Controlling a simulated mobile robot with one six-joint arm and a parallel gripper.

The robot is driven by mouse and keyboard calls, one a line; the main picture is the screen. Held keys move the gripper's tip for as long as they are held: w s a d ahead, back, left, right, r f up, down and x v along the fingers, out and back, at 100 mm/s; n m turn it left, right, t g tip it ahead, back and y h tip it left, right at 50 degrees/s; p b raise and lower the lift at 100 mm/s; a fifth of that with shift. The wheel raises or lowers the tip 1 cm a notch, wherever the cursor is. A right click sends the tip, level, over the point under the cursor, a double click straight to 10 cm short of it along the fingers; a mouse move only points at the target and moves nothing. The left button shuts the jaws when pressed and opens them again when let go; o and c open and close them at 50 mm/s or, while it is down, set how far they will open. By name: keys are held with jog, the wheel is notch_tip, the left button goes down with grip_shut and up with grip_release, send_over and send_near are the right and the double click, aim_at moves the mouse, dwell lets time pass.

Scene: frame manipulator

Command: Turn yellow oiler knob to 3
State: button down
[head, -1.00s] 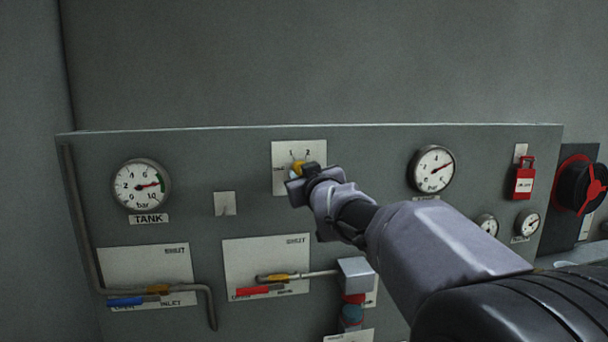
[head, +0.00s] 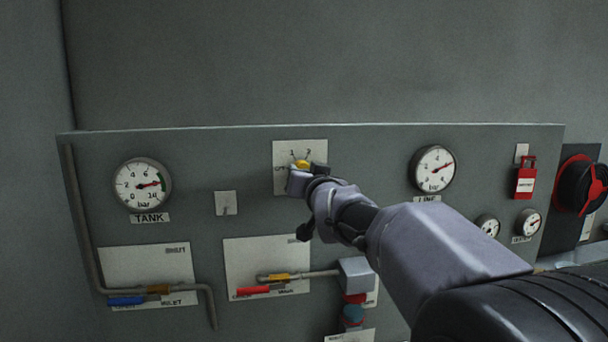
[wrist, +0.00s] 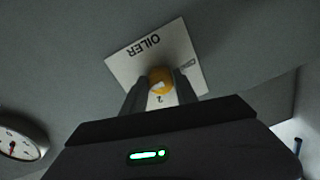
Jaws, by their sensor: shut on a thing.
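The yellow oiler knob (head: 302,164) sits on a white label plate (head: 284,151) near the top middle of the panel. The figures 1 and 2 show above it; the spot for 3 is hidden behind my gripper. My gripper (head: 307,170) is at the knob, its fingers on either side of it. In the wrist view the yellow knob (wrist: 160,80) lies between the two dark fingers (wrist: 159,88) and the plate (wrist: 126,62) reads OILER. My gripper is shut on the knob. Which mark the knob points to I cannot tell.
The tank gauge (head: 141,186) is to the left and the line gauge (head: 433,169) to the right. Lower down are a blue-handled valve (head: 126,301) and a red-handled valve (head: 253,290). The wall above the panel is clear.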

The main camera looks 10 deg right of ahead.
jog(key=shift+r, duration=0.1)
jog(key=c, duration=0.9)
grip_release()
jog(key=shift+c, duration=0.2)
jog(key=s, duration=1.7)
jog(key=shift+s+d+p, duration=0.15)
jog(key=shift+d+p, duration=0.2)
jog(key=shift+p, duration=0.1)
